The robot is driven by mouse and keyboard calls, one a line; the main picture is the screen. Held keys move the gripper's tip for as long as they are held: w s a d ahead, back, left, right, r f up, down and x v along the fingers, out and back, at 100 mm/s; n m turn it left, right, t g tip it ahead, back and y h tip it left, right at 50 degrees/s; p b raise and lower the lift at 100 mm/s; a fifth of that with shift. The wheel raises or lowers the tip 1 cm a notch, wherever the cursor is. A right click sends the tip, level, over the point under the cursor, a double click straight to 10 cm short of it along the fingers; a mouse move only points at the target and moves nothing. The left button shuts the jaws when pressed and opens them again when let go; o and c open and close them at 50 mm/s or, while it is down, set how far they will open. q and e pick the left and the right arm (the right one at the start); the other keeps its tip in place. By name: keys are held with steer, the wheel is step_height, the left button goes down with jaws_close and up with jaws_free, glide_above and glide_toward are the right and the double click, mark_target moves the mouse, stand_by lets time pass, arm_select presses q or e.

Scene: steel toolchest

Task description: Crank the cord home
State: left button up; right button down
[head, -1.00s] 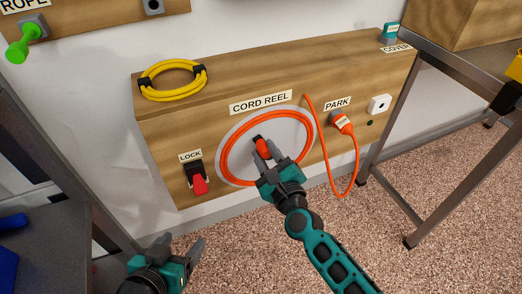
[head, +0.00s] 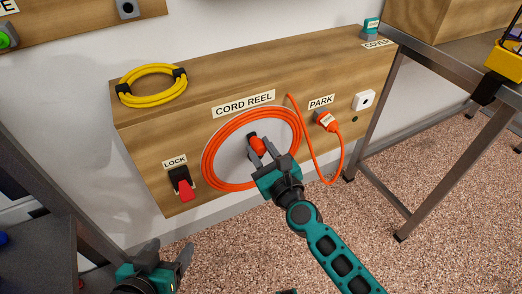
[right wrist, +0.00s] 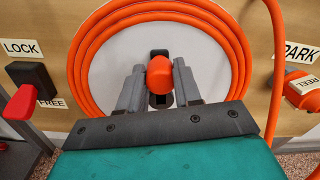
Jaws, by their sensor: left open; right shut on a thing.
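The cord reel is a white disc (right wrist: 110,75) with several turns of orange cord (head: 208,165) around it, on the front of a wooden box. Its crank knob (right wrist: 160,82) is orange-red on a black arm. My right gripper (head: 263,155) is shut on the knob, one finger on each side. The cord runs from the reel in a hanging loop to the orange plug (head: 326,121) at the PARK label. The LOCK lever (head: 186,190) is red and points down; a FREE label shows beside it in the right wrist view. My left gripper (head: 168,252) is open and empty at lower left.
A yellow cord coil (head: 152,85) lies on the wooden box (head: 215,85). A teal COVER piece (head: 371,26) stands at its right end. A steel bench (head: 450,60) with a yellow bin (head: 505,58) is at right. Speckled floor in front is clear.

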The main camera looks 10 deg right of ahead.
steer(key=shift+w+d+r, duration=0.1)
steer(key=c, duration=0.8)
jaws_free()
steer(key=v, duration=1.3)
